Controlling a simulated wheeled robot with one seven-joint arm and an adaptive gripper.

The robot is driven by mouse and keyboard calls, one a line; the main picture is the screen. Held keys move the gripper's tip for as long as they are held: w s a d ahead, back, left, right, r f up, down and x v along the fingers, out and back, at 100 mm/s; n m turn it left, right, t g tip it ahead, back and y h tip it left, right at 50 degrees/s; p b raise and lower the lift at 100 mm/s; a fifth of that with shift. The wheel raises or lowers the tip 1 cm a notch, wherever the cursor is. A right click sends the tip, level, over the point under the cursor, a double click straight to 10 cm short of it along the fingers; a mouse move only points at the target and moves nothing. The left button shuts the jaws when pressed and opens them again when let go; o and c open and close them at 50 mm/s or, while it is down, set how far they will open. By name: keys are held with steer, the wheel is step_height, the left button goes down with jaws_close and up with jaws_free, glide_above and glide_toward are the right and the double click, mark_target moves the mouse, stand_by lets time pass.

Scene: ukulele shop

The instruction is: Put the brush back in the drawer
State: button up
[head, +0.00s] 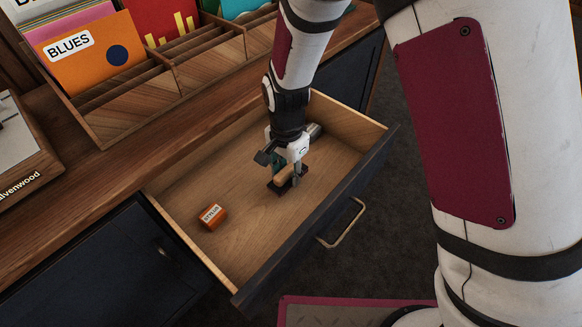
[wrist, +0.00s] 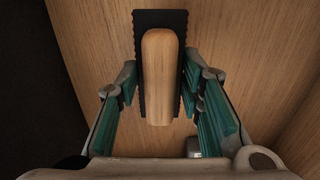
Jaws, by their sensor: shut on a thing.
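The brush (head: 282,184) has a rounded light-wood grip on a dark rectangular base. It is inside the open drawer (head: 245,245), low over or on its floor; I cannot tell whether it touches. My gripper (head: 283,168) reaches down into the drawer and is shut on the brush. In the wrist view, the brush's wooden grip (wrist: 160,75) stands between the teal finger pads of my gripper (wrist: 158,92). The black base shows around the grip. The fingers hide part of the brush in the head view.
A small orange box (head: 212,216) lies in the drawer's left part. A grey cylinder (head: 315,131) lies near its far right end. The counter (head: 60,200) above holds a wooden record rack (head: 140,110). Bare drawer floor lies between the box and the brush.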

mark_target(291, 173)
steer(key=shift+w+d+f, duration=0.1)
steer(key=shift+w+d, duration=0.1)
steer(key=shift+w, duration=0.75)
steer(key=f, duration=0.1)
steer(key=f+b, duration=0.1)
steer(key=f, duration=0.1)
steer(key=shift+w+d, duration=0.1)
steer(key=shift+w, duration=0.3)
steer(key=shift+f, duration=0.25)
steer(key=shift+f+b, duration=0.15)
steer(key=shift+b, duration=0.15)
steer(key=o, duration=1.1)
step_height(291, 173, up, 12)
steer(key=p, duration=0.3)
